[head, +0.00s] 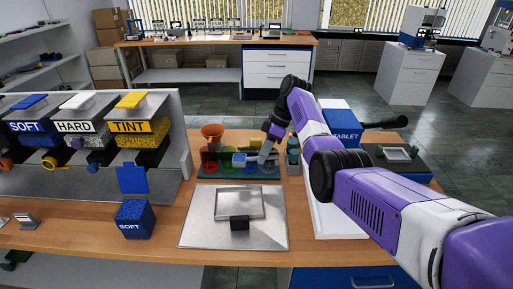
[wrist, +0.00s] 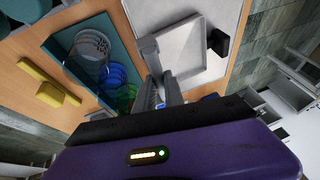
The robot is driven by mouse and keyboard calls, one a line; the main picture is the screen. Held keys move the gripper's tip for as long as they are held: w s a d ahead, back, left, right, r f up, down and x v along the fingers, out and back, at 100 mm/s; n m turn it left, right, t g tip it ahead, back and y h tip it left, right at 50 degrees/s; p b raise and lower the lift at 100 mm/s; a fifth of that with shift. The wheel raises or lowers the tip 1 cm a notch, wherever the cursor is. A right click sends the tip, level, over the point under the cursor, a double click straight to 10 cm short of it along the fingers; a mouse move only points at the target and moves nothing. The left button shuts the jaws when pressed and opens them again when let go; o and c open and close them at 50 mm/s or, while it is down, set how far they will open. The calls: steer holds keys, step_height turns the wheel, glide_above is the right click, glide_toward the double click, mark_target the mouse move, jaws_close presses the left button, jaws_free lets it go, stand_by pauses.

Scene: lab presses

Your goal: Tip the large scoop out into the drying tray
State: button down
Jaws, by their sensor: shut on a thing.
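A round greyish cup, a blue cup (wrist: 117,75) and a green cup (wrist: 125,97) sit in the rack beside the fingers. The drying tray, a shallow metal pan (head: 240,190) with a black handle block, lies in front of the rack and shows in the wrist view (wrist: 205,60), empty.
A blue SOFT box (head: 134,219) is on the bench left of the tray. SOFT, HARD and TINT dispensers stand further left. A blue TABLET press (head: 344,126) stands right, partly behind my arm.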

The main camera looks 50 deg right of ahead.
steer(key=shift+r+p, duration=0.1)
steer(key=shift+p, duration=0.35)
steer(key=shift+s+a+t+h+p, duration=0.3)
steer(key=shift+h+p, duration=0.1)
steer(key=shift+p, duration=1.15)
steer(key=s+a+f+n+t+h+b, duration=0.2)
steer(key=s+a+t+h+b, duration=0.1)
steer(key=a+t+h, duration=0.1)
steer(key=shift+s+a+f+t+h, duration=0.25)
steer(key=shift+t+h, duration=0.55)
steer(key=shift+h, duration=0.5)
steer(key=shift+s+a+t+h+b, duration=0.2)
steer(key=shift+t+h+b, duration=0.1)
steer(key=shift+b, duration=0.6)
steer(key=shift+s+a+f+n+t+h+b, duration=0.3)
steer(key=shift+t+h+b, duration=0.35)
steer(key=shift+b, duration=1.55)
steer(key=shift+s+a+f+n+t+h+b, duration=0.1)
steer(key=shift+a+f+n+t+h+b, duration=0.4)
steer(key=shift+b, duration=1.65)
steer(key=shift+s+a+n+t+h+b, duration=0.1)
steer(key=shift+n+t+h+b, duration=0.3)
steer(key=shift+b, duration=1.6)
steer(key=shift+s+a+n+t+h+b, duration=0.15)
steer(key=shift+t+h+b, duration=0.55)
steer(key=shift+b, duration=1.3)
steer(key=shift+s+a+n+t+h+b, duration=0.2)
steer(key=shift+t+b, duration=0.65)
steer(key=shift+b, duration=1.15)
